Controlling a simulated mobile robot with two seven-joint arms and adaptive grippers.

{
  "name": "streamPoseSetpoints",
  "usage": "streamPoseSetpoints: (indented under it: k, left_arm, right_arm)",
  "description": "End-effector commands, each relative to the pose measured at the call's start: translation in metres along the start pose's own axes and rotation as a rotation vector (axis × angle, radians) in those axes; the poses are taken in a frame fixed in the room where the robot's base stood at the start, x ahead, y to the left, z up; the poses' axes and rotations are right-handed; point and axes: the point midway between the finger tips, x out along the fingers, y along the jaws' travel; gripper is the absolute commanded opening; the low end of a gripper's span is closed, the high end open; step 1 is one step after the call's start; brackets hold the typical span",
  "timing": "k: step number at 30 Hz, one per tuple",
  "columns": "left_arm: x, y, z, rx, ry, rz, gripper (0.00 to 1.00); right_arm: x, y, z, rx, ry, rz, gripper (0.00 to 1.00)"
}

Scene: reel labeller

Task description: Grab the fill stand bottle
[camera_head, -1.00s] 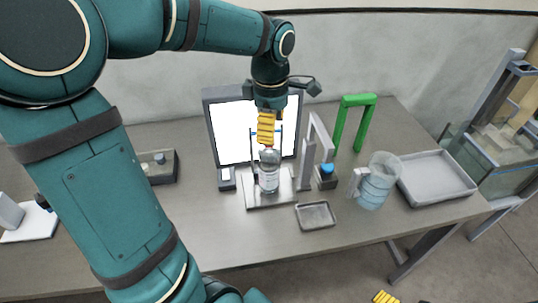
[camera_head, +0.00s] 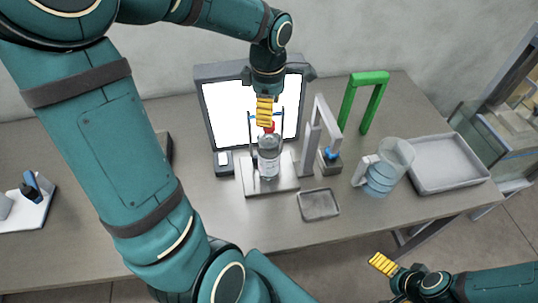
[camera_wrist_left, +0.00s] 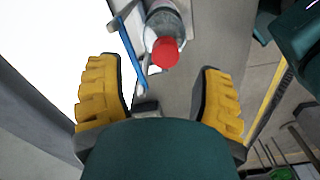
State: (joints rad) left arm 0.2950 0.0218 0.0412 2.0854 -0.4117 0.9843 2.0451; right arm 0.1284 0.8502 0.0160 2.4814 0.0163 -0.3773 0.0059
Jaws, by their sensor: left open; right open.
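The fill stand bottle (camera_head: 269,158) is clear with a white label and a red cap. It stands upright on the pale plate of the fill stand (camera_head: 288,184). My left gripper (camera_head: 265,112) is open just above the bottle, its yellow fingers near the cap and partly over it in the head view. In the left wrist view the red cap (camera_wrist_left: 165,53) lies ahead of and between the open yellow fingers (camera_wrist_left: 158,92), apart from both. My right gripper (camera_head: 382,264) is open and empty at the lower right, beyond the table's front edge.
A bright white panel (camera_head: 223,106) stands behind the bottle. A grey arch (camera_head: 312,135) and a green arch (camera_head: 350,103) stand to its right. A small tray (camera_head: 319,205), a clear jug (camera_head: 379,180) and a large tray (camera_head: 452,188) lie further right. The front table is clear.

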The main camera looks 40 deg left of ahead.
Motion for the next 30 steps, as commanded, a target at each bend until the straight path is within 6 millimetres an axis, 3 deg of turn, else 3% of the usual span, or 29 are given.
streamPoseSetpoints:
  k: [7,16,26,30]
  left_arm:
    - [0.018,-0.002,0.001,0.001,0.000,-0.002,0.67]
    - [0.057,-0.006,0.002,0.002,0.000,-0.002,0.67]
    - [0.062,-0.006,0.003,0.001,-0.001,0.001,0.69]
    - [0.062,-0.006,0.003,0.001,-0.001,0.001,0.20]
  right_arm:
    - [0.002,0.001,0.000,0.000,0.000,0.000,1.00]
    - [0.007,0.002,0.002,-0.001,-0.004,0.000,1.00]
    - [0.007,0.002,0.003,-0.002,-0.005,0.000,1.00]
    - [0.007,0.002,0.003,-0.002,-0.005,0.000,1.00]
